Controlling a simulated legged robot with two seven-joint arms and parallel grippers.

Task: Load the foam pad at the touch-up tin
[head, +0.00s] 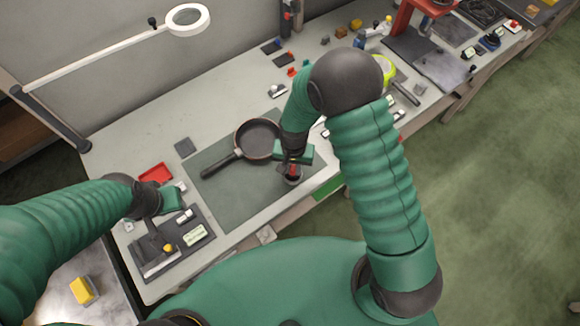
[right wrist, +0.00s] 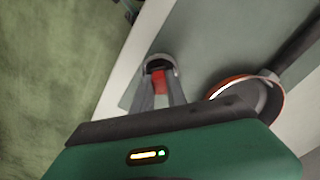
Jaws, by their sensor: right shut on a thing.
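My right gripper (head: 293,166) is at the right front of the grey-green mat and points down. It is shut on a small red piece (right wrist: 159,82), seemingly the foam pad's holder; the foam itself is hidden. Right below it is a small dark round tin (head: 293,180) with a pale rim. The tin also shows beyond the fingertips in the right wrist view (right wrist: 159,60). I cannot tell whether the pad touches the tin's contents. My left gripper (head: 180,195) is low over the dark tray at left; its fingers are unclear.
A dark frying pan (head: 258,138) lies on the mat (head: 240,195), left of my right gripper. A red tray (head: 156,173) and a dark tray (head: 195,238) with small items are at left. A magnifier lamp (head: 187,20) stands behind. Several small tools line the back.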

